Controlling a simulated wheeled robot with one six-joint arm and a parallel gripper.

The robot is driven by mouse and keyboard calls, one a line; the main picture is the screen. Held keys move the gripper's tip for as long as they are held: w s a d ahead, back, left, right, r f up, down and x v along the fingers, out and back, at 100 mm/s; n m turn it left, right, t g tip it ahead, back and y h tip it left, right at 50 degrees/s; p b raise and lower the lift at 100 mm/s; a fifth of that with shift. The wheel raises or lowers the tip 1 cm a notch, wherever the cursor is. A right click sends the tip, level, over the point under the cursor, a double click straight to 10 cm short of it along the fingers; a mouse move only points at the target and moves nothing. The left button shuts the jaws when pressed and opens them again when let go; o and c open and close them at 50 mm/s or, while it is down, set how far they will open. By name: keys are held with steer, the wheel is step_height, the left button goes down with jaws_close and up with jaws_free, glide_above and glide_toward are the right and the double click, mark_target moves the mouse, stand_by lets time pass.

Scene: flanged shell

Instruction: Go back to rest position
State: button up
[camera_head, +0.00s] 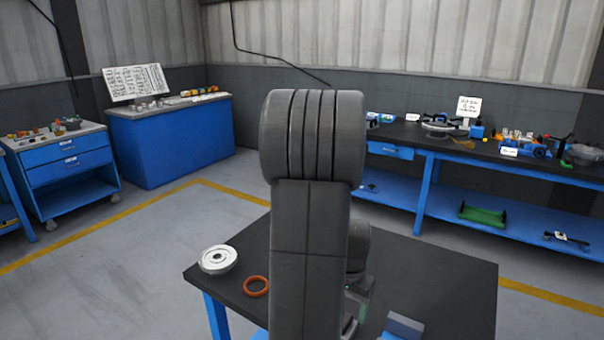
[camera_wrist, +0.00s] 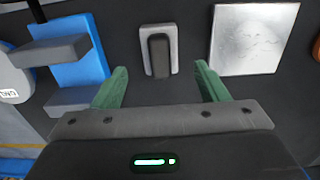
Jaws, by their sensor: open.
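My gripper (camera_wrist: 160,68) is open in the wrist view, its two green fingers apart with nothing held between them. Ahead of the fingers, a small light-grey block with a dark raised centre (camera_wrist: 159,52) lies on the dark table, apart from them. In the head view my gripper (camera_head: 359,302) is mostly hidden behind my own grey arm, low over the table. A white round flanged part (camera_head: 217,259) lies at the table's left corner. An orange ring (camera_head: 257,286) lies beside it; an orange edge (camera_wrist: 317,48) shows in the wrist view.
The dark-topped table (camera_head: 440,270) is partly hidden by my arm. The wrist view shows a blue-and-grey fixture (camera_wrist: 82,62) left of the fingers and a silver square plate (camera_wrist: 252,38) right. A blue cabinet (camera_head: 170,140) and a long workbench (camera_head: 480,165) stand behind; open floor lies between.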

step_height(320, 180, down, 8)
steer(key=shift+r+b, duration=0.2)
steer(key=shift+b, duration=0.1)
steer(key=shift+r, duration=0.75)
